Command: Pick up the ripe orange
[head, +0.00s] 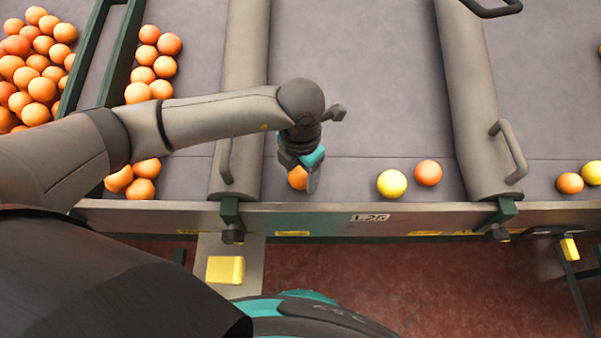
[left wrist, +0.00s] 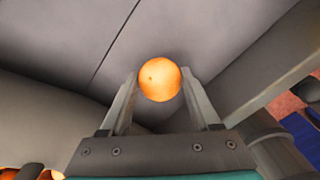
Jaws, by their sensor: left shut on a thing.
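My left gripper (head: 300,175) is over the grey conveyor lane near its front edge, with its fingers around an orange (head: 297,178). In the left wrist view the orange (left wrist: 160,79) sits between the fingertips of the left gripper (left wrist: 158,85), which is shut on it. In the head view the gripper hides part of this orange. Farther right in the same lane lie a yellow fruit (head: 392,183) and another orange (head: 428,173), side by side. My right gripper is not in view.
Grey padded dividers (head: 240,110) and (head: 480,100) bound the lane. Several oranges (head: 35,70) are heaped at the left, with more in a narrow channel (head: 122,62). Another orange (head: 570,183) and a yellow fruit (head: 593,172) lie far right. A metal rail (head: 330,216) runs along the front.

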